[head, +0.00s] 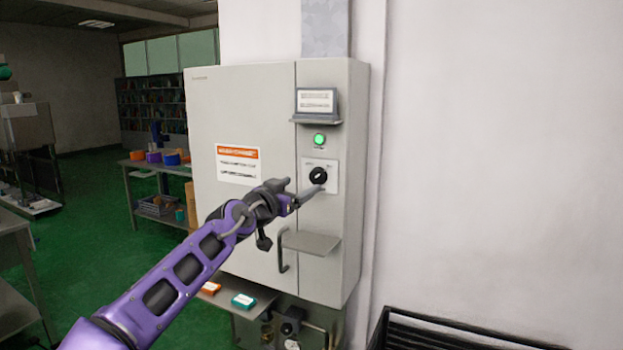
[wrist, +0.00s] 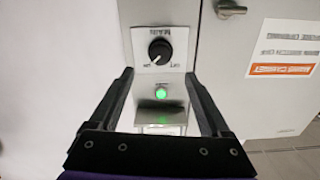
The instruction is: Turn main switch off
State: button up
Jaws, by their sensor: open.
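The main switch is a black rotary knob (head: 318,175) on a white plate on the grey cabinet's narrow right panel. It also shows in the wrist view (wrist: 159,51), upside down, with its plate marked MAIN. A green lamp (head: 320,139) above the knob is lit; it also shows in the wrist view (wrist: 161,93), between the fingers. My gripper (head: 301,190) is in front of the panel, just left of and below the knob in the head view. In the wrist view its two fingers (wrist: 161,76) are spread apart with nothing between them. I cannot tell whether they touch the panel.
A small shelf with a sign (head: 317,104) juts out above the lamp. A lower shelf (head: 312,242) and a door handle (head: 283,250) stick out below. A black slatted rack (head: 450,338) stands at lower right.

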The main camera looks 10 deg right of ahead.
aim_at(315, 177)
jog(key=x, duration=0.7)
jog(key=shift+w+d, duration=0.1)
jog(key=shift+w, duration=0.05)
grip_shut()
